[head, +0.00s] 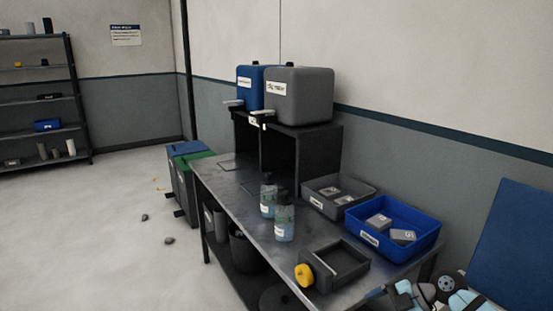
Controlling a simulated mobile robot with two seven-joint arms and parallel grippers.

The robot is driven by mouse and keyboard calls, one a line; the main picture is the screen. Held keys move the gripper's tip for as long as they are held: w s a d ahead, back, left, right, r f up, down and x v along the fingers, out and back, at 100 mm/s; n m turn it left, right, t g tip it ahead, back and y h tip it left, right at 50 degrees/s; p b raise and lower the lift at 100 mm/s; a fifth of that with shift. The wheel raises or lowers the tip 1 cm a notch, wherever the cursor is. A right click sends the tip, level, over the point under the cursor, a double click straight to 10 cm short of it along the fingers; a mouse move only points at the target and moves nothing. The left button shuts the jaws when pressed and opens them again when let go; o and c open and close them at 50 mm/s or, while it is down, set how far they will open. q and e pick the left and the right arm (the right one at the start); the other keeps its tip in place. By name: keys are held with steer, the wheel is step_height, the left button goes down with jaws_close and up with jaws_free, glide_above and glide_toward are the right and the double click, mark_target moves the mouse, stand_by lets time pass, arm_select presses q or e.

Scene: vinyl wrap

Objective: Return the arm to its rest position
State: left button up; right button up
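Parts of an arm (447,285), light blue, white and dark grey, show at the bottom right corner, beside the near right end of the metal workbench (232,192). They look like my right arm, folded low. I cannot make out its fingertips or whether they hold anything. My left arm and gripper are not in view.
On the bench stand two clear bottles (284,222), a grey bin (322,204), a blue bin (425,238) with small boxes, and a dark tray device with a yellow knob (304,275). Blue (249,87) and grey (305,97) canisters sit on a black stand. The left floor is mostly open.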

steer(key=s+a+r+m+t+y, duration=0.2)
steer(key=s+a+m+t+y, duration=0.4)
steer(key=a+t, duration=0.4)
steer(key=s+f+m+h, duration=1.3)
steer(key=s+f, duration=0.2)
steer(key=s, duration=0.2)
arm_select(q)
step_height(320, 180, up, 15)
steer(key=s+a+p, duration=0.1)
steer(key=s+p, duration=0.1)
steer(key=p, duration=1.8)
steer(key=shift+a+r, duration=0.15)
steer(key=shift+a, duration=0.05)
arm_select(e)
step_height(320, 180, up, 15)
steer(key=s+d+g, duration=0.1)
steer(key=s, duration=0.1)
steer(key=shift+n, duration=0.4)
